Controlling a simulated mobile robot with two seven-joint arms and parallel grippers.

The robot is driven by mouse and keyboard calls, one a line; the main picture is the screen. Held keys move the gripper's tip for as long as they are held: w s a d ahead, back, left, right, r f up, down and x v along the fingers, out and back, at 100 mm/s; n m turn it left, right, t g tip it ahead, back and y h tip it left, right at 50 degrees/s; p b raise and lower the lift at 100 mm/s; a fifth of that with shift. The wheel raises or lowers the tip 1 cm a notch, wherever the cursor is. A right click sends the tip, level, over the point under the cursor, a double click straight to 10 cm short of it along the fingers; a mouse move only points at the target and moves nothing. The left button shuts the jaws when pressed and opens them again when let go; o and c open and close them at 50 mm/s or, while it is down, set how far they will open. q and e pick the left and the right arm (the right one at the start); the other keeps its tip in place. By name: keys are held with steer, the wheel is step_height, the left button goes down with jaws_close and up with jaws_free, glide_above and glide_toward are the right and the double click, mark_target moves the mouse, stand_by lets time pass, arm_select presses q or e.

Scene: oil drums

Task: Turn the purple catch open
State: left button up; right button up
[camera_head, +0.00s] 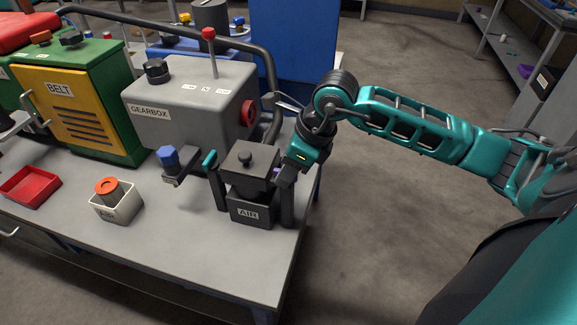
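A dark box labelled AIR (249,213) stands near the right edge of the bench, with a lid and a round black knob (244,160) on top. A small purple patch, likely the purple catch (276,173), shows at the box's right side, mostly hidden by my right gripper. My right gripper (254,208) is over the box, its two dark fingers spread wide, one on the left and one on the right of it. I cannot tell whether the fingers touch the box. My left gripper is not in view.
A grey GEARBOX housing (190,105) stands behind the box, and a blue knob on a bracket (168,158) sits to its left. A pale bin (117,208) and a red tray (30,184) lie further left. The bench front (190,250) is clear.

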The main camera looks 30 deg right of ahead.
jaws_close()
stand_by(0.4)
